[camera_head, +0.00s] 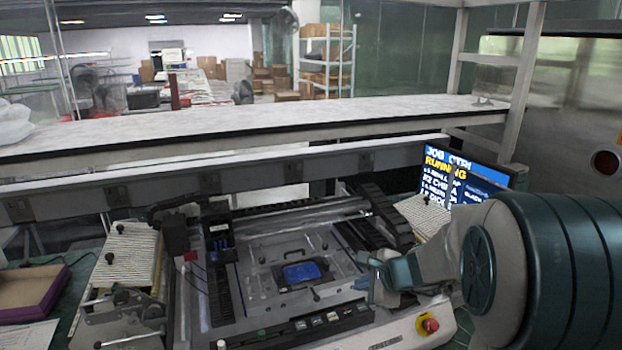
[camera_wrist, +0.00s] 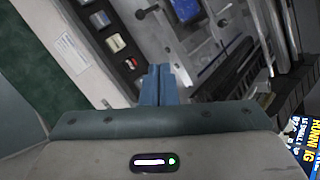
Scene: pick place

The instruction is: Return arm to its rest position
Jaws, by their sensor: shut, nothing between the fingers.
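My gripper (camera_head: 362,277) is over the right side of the machine (camera_head: 232,340) in the head view, with my arm reaching in from the right edge. In the wrist view the two blue fingers of my gripper (camera_wrist: 159,72) are together with nothing between them. A blue piece (camera_head: 301,272) lies in a dark holder on the machine's clear plate, to the left of my gripper and apart from it. Part of a blue piece (camera_wrist: 184,8) also shows at the top of the wrist view, beyond the fingertips.
A red emergency button (camera_head: 428,324) sits on the machine's front right, below my arm. A monitor (camera_head: 463,180) stands behind my arm. A long pale shelf (camera_head: 250,125) crosses behind the machine. A purple-edged tray (camera_head: 30,290) lies at the far left.

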